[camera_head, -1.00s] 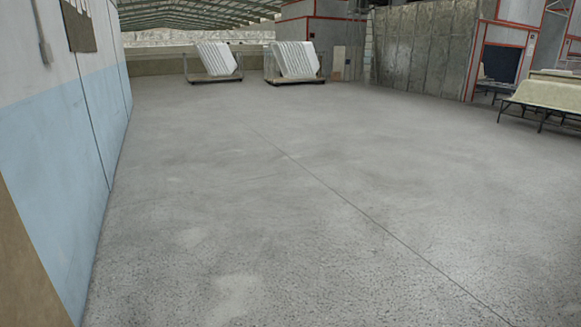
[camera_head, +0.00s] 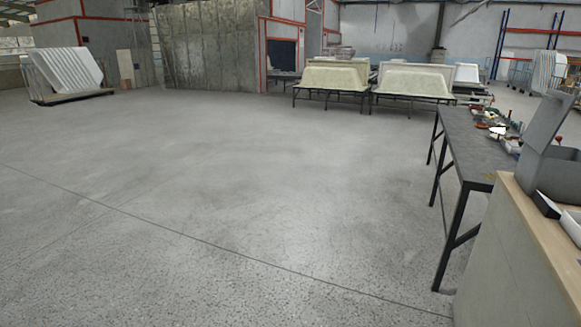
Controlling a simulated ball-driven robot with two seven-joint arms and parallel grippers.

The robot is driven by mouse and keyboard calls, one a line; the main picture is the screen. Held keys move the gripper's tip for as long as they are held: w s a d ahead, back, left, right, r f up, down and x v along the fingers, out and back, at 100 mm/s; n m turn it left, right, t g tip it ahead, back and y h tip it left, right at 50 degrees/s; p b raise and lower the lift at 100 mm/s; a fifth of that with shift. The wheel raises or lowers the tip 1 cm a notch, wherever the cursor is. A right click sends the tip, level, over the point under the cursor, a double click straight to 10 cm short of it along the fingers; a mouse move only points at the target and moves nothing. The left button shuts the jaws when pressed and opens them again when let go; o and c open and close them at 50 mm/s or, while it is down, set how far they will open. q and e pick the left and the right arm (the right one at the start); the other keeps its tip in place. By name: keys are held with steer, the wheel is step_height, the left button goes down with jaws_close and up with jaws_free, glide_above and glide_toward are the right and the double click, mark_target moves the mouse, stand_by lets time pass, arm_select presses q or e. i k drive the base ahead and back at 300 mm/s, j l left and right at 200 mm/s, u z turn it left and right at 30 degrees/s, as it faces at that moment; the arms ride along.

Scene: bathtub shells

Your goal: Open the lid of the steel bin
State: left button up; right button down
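No steel bin can be made out for certain. A grey box-like thing (camera_head: 550,178) with a raised grey panel stands on a wood-topped counter at the right edge; I cannot tell whether it is the bin. It is partly cut off by the frame. Neither of my grippers is in view.
The counter (camera_head: 510,245) fills the lower right. Behind it a dark bench (camera_head: 462,145) holds several small tools. Pale tub shells (camera_head: 333,76) stand on black frames at the back. A cart of white panels (camera_head: 68,72) is at the left. The grey floor between is clear.

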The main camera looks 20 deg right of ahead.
mark_target(554, 107)
steer(key=i+l+z, duration=0.2)
steer(key=i+z, duration=0.65)
steer(key=i+j+z, duration=0.1)
steer(key=i+z, duration=0.65)
steer(key=i, duration=0.35)
steer(key=i+j+z, duration=0.25)
steer(key=i, duration=0.35)
